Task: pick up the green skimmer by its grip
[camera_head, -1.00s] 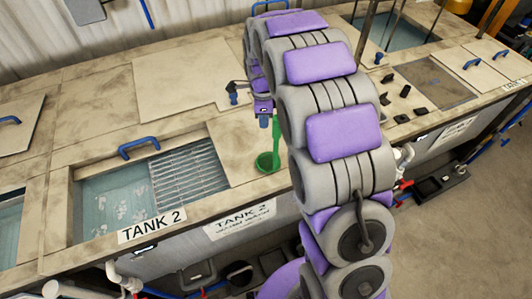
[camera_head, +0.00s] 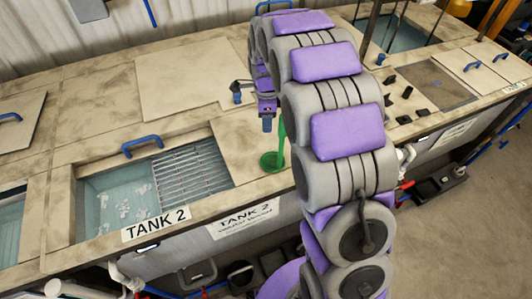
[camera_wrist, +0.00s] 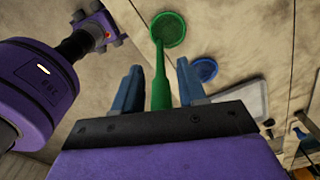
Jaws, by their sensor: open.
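The green skimmer (camera_head: 272,161) rests on the tan deck to the right of tank 2, its round bowl toward the front edge. In the wrist view its bowl (camera_wrist: 169,29) is at the top and its grip (camera_wrist: 160,92) runs down between my two blue fingers. My gripper (camera_wrist: 160,85) is open, one finger on each side of the grip, with gaps on both sides. Whether it is level with the grip I cannot tell. In the head view my gripper (camera_head: 267,122) is above the deck beside the skimmer, and my arm hides part of the area.
Tank 2 (camera_head: 120,200) is open at the left, with a metal grate (camera_head: 190,172) over part of it. A blue round object (camera_wrist: 204,69) lies near the skimmer in the wrist view. Several small black pieces (camera_head: 405,91) lie on the deck at the right.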

